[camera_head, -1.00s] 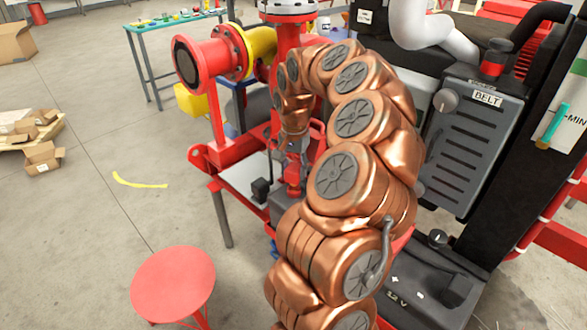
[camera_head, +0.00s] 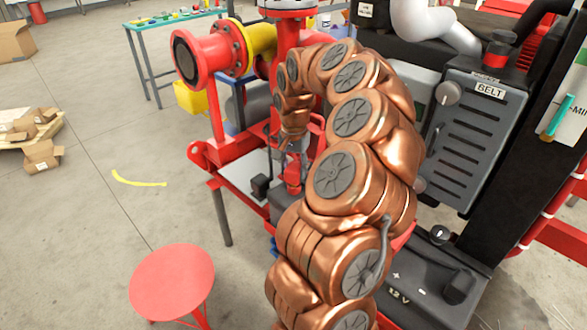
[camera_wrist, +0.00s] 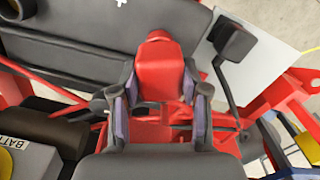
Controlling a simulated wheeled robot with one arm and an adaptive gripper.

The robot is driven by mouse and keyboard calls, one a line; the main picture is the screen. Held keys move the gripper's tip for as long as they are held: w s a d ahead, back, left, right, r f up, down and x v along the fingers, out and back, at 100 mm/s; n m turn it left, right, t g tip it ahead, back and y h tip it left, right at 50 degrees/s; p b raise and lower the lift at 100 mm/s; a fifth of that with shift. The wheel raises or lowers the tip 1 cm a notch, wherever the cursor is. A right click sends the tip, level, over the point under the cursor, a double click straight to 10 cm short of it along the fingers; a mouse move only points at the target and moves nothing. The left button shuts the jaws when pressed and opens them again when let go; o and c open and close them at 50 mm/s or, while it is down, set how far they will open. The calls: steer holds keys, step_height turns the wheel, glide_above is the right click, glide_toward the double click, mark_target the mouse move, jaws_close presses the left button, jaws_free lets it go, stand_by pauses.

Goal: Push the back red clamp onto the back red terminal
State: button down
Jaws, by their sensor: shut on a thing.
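The red clamp (camera_wrist: 158,62) sits between the two fingers of my gripper (camera_wrist: 157,98) in the wrist view. The fingers press on its two sides, so my gripper is shut on it. In the head view the red clamp (camera_head: 293,178) shows small below my gripper (camera_head: 291,158), low over the dark battery (camera_head: 283,205), partly behind my arm. The battery top (camera_wrist: 85,45) with a white plus mark is also in the wrist view. The red terminal is hidden under the clamp, and I cannot tell whether the clamp is seated on it.
A black block with a cable (camera_wrist: 235,42) stands right of the clamp on a pale plate; it also shows in the head view (camera_head: 261,187). Red frame bars (camera_wrist: 275,95) lie around. A second 12 V battery (camera_head: 405,285) and a belt cover (camera_head: 470,140) stand right of my arm.

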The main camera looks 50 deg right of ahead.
steer(key=shift+f+b, duration=0.7)
steer(key=shift+f, duration=0.15)
stand_by(0.3)
steer(key=c, duration=0.5)
jaws_free()
steer(key=shift+r, duration=0.15)
step_height(320, 180, up, 12)
stand_by(0.7)
